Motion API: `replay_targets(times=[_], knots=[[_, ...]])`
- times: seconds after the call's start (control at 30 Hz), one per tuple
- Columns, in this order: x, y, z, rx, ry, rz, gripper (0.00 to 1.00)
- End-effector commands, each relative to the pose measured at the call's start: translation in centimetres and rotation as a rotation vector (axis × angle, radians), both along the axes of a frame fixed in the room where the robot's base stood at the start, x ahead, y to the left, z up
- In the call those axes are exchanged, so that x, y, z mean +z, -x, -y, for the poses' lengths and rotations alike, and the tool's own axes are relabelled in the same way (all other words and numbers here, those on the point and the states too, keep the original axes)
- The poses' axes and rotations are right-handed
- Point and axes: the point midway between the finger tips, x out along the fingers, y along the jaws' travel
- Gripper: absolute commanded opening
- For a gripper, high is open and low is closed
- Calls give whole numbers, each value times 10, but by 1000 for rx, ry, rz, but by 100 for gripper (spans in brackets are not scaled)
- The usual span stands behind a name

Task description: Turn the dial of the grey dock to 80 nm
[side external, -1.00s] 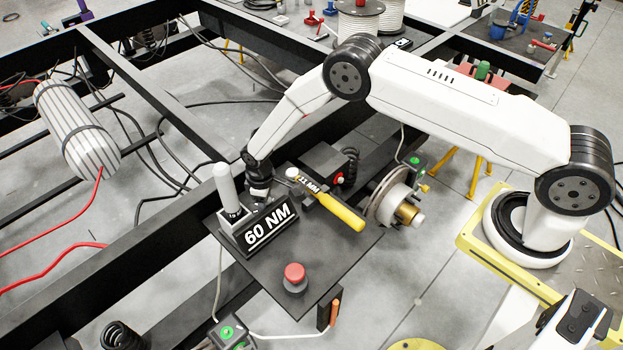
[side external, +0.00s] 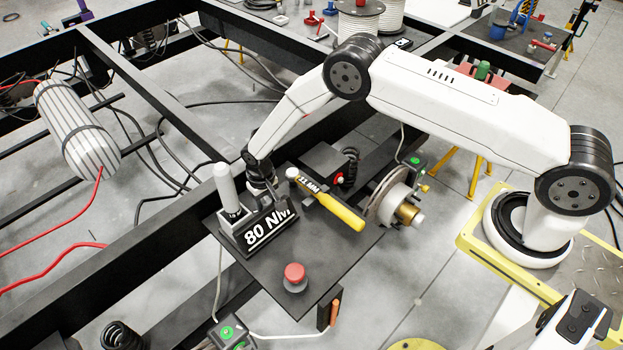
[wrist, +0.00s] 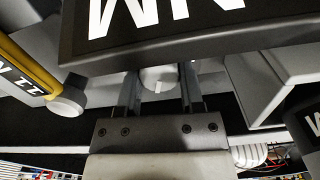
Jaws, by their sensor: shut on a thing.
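The grey dock (side external: 238,246) stands on a dark plate, and its sign (side external: 268,228) reads "80 NM". My gripper (side external: 262,194) reaches down just behind the sign, which hides part of it in the side view. In the wrist view my gripper (wrist: 160,85) has its two fingers on either side of the pale round dial (wrist: 159,80), which bears a white mark. It is shut on the dial.
A white-handled tool (side external: 227,188) stands upright at the dock's left. A yellow-handled tool (side external: 340,210) marked "11 MM" lies to the right. A red button (side external: 295,274) sits in front, with bare plate around it. A brake disc hub (side external: 392,205) is farther right.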

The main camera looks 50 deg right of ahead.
Motion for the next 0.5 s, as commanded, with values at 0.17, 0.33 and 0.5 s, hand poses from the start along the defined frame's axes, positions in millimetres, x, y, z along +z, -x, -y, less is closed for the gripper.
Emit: replay_targets(times=[0.17, 0.33, 0.5], knots=[[0, 0, 0, -63, 0, -2, 0], [0, 0, 0, -85, 0, -2, 0], [0, 0, 0, -87, 0, -2, 0]])
